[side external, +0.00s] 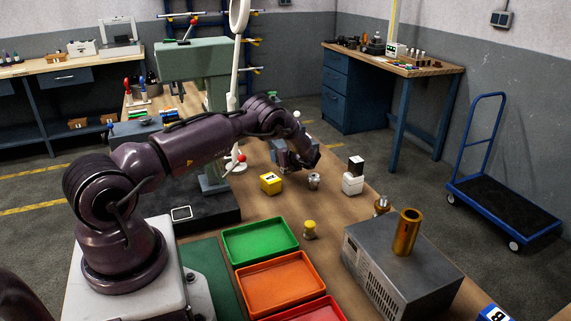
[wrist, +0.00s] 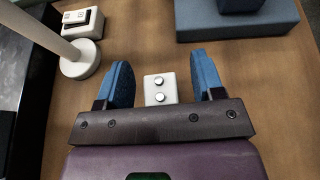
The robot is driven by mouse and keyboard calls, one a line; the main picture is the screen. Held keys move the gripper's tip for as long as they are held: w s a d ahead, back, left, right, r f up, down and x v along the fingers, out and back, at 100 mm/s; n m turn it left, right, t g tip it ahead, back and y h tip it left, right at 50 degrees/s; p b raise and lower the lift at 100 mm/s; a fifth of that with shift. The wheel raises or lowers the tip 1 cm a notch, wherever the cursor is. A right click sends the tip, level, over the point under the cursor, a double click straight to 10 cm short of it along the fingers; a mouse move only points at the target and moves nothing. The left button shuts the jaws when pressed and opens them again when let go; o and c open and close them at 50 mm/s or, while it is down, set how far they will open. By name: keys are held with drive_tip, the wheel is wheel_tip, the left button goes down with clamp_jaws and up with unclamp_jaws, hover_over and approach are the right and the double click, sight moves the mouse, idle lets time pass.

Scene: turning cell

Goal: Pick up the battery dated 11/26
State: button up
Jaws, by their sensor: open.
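My gripper (wrist: 163,84) is open, with one blue finger to the left of this block and one to the right. Gaps show on both sides, so the fingers appear clear of it. No date is readable on it. In the side view my gripper (side external: 297,158) is low over the far part of the table, and I cannot make out the white block there.
Closer are a yellow-topped part (side external: 309,229), coloured trays (side external: 262,240) and a grey metal box (side external: 385,280). A white post base (wrist: 80,60) stands left.

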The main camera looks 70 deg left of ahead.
drive_tip(key=shift+a, duration=0.2)
drive_tip(key=c, duration=1)
drive_tip(key=shift+c, duration=0.2)
